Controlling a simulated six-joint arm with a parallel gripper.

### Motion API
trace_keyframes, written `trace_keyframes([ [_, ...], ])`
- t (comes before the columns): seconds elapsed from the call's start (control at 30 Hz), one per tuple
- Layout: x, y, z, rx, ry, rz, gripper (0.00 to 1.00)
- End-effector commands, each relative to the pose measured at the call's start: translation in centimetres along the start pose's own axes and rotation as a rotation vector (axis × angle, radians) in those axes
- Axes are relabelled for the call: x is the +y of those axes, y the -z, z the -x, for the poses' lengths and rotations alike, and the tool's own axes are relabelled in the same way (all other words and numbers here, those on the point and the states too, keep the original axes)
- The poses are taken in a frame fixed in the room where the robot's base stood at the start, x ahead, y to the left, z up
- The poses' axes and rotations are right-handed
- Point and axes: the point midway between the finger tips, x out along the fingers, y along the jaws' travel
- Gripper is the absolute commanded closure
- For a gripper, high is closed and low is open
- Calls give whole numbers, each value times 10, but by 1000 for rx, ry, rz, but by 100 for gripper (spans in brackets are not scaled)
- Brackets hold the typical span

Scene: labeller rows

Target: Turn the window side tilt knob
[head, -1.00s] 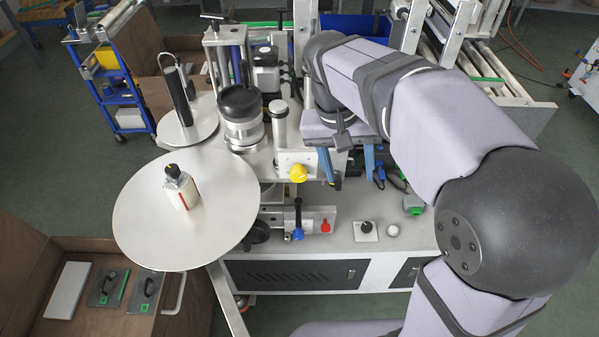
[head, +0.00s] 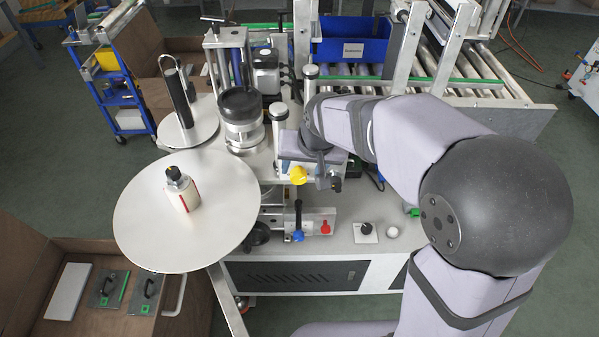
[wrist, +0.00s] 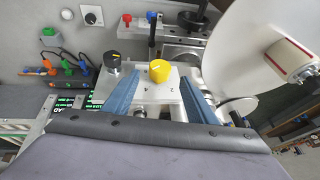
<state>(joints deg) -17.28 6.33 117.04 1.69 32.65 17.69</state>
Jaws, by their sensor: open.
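A yellow knob (wrist: 159,70) with a pale pointer mark sits on a white plate (wrist: 150,92) in the wrist view. A black knob (wrist: 113,58) with a light mark is to its left. I cannot tell from any readable label which one is the window side tilt knob. My gripper (wrist: 160,76) is open, its blue fingers on either side of the yellow knob in the picture; the black knob lies outside the left finger. Contact cannot be told.
A plate with a black dial (head: 366,232) is to the right. A blue bin (head: 350,48) stands behind on rollers.

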Motion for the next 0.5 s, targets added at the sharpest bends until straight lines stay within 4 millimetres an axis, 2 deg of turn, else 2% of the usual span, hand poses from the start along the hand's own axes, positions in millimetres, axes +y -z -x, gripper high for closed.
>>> trace_keyframes([
  [0.3, 0, -1, -37, -5, -1, 0, 48],
  [0.5, 0, 0, -51, -2, 0, 0, 48],
])
